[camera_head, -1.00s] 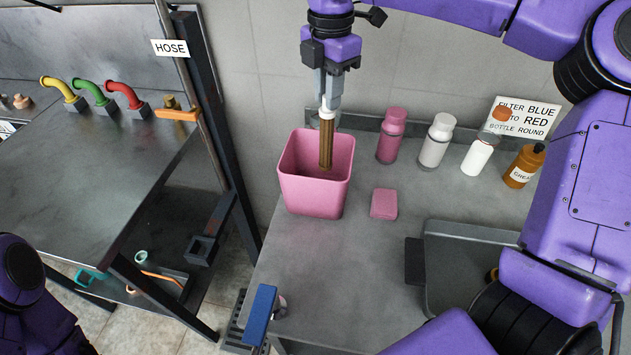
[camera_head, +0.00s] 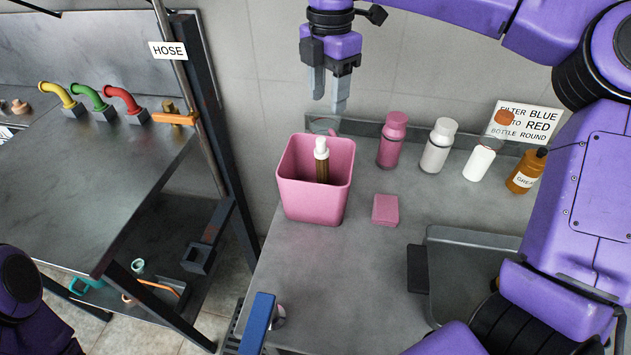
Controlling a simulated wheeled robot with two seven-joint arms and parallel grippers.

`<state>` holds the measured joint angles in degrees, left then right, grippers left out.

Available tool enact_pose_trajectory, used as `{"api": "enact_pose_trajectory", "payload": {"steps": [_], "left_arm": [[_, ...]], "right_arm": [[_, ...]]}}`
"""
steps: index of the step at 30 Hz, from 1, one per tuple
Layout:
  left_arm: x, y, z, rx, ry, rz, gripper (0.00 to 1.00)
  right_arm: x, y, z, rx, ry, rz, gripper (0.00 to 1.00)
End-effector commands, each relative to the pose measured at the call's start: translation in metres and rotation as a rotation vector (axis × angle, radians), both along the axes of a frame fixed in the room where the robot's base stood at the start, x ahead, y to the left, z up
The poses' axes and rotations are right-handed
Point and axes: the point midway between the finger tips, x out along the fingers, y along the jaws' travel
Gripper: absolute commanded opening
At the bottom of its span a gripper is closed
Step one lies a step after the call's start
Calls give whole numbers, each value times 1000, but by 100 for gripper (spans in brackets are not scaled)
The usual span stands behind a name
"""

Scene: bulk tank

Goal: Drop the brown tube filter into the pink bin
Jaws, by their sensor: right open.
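The brown tube filter (camera_head: 322,168) stands roughly upright inside the pink bin (camera_head: 312,204). Its white cap shows near the level of the bin's rim, and its lower end is hidden by the bin's front wall. The pink bin stands on the grey bench near its left end. My right gripper (camera_head: 328,104) is above the bin, fingers pointing down, open and empty, apart from the filter. My left gripper is not in view; only part of my left arm shows at the lower left.
Right of the bin stand a pink bottle (camera_head: 391,142), a grey bottle (camera_head: 437,148), a white bottle with an orange cap (camera_head: 480,160) and an orange bottle (camera_head: 524,172). A pink block (camera_head: 385,210) lies in front. A grey tray (camera_head: 470,270) is at the right.

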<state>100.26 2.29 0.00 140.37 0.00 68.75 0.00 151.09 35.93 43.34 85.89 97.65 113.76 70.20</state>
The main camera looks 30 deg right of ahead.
Motion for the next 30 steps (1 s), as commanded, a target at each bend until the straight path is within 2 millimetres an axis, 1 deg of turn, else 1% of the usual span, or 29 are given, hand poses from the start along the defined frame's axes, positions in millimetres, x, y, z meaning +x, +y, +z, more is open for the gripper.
{"api": "enact_pose_trajectory", "payload": {"steps": [1, 6, 10, 14, 30], "left_arm": [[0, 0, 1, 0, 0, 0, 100], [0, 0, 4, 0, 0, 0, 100], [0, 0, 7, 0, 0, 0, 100], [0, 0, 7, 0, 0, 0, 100], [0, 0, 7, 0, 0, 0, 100]], "right_arm": [[1, 0, 15, -3, -6, -2, 50], [1, 0, 54, -1, -4, -1, 50], [1, 0, 72, -1, -1, -1, 50], [1, 0, 77, 0, 0, -1, 50], [0, -2, 77, 0, 0, -3, 50]]}}
